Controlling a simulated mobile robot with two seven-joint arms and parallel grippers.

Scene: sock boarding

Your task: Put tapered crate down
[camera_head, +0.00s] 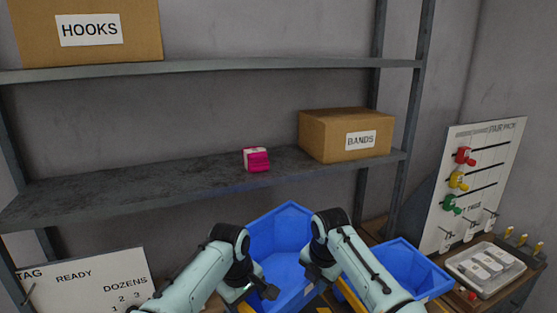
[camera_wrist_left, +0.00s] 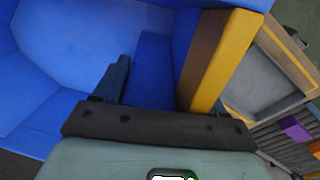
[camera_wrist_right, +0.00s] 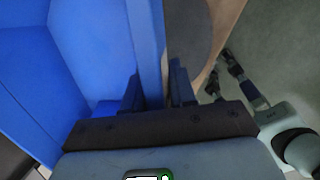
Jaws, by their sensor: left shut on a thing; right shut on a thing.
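The tapered crate (camera_head: 288,240) is blue and open-topped. It stands between my two arms at the bottom middle of the head view, tilted toward me. My left gripper (camera_head: 262,288) is at its left side, and my right gripper (camera_head: 316,270) at its right side. In the left wrist view, a blue wall of the crate (camera_wrist_left: 60,70) lies beside and between the fingers of the left gripper (camera_wrist_left: 155,85). In the right wrist view, the crate's wall (camera_wrist_right: 146,45) passes between the fingers of the right gripper (camera_wrist_right: 157,88). The crate's underside is hidden.
Another blue crate (camera_head: 428,268) stands to the right of my right arm. A grey shelf (camera_head: 120,190) behind holds a pink-and-white bundle (camera_head: 256,160) and a BANDS box (camera_head: 315,140). A tray (camera_head: 468,275) with white pieces lies right. A yellow bar (camera_wrist_left: 225,60) is close to my left gripper.

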